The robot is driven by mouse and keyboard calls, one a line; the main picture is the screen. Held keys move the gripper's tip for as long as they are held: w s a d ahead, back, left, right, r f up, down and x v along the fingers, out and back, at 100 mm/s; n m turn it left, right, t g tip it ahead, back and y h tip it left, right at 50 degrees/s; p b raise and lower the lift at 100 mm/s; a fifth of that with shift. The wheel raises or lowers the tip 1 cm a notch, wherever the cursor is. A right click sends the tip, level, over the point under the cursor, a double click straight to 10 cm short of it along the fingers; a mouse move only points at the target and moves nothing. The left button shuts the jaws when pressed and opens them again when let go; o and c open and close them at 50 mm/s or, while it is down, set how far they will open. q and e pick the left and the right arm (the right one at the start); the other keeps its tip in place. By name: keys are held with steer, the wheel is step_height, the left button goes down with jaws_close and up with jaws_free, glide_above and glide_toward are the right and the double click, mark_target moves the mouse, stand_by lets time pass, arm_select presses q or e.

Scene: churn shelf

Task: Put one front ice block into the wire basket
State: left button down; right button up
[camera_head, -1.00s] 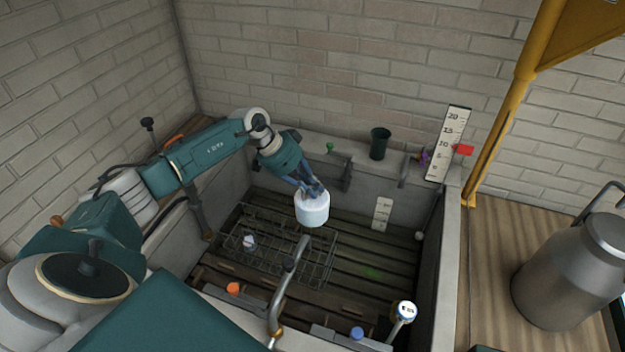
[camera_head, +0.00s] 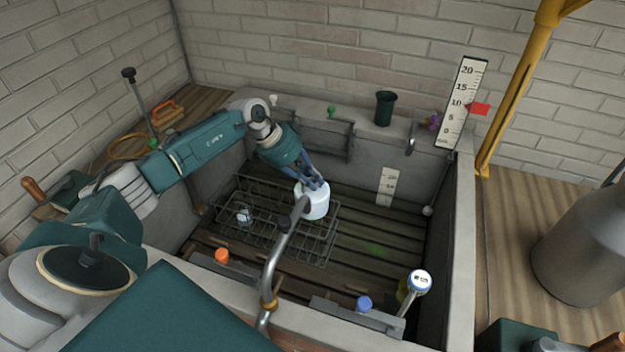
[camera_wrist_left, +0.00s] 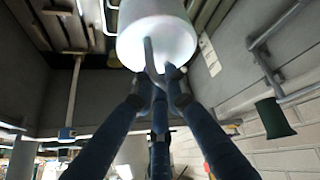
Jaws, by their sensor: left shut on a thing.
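A small pale object (camera_head: 244,216) sits in the left part of the basket. My right gripper is not in view.
The basket stands on dark slats (camera_head: 375,235) in a grey stone trough (camera_head: 465,240). A curved metal tap (camera_head: 277,255) rises in front of it. A white-topped gauge (camera_head: 420,281) stands at the front right. A metal churn (camera_head: 585,255) is at the right.

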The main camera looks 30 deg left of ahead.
mark_target(313, 199)
arm_select(q)
step_height(313, 199, down, 20)
steer(key=b, duration=0.8)
steer(key=shift+b, duration=0.35)
steer(key=shift+f, duration=0.1)
steer(key=c, duration=1.7)
jaws_free()
steer(key=o, duration=0.6)
steer(key=shift+f, duration=0.15)
steer(key=shift+r+p, duration=6.1)
steer(key=shift+p, duration=0.7)
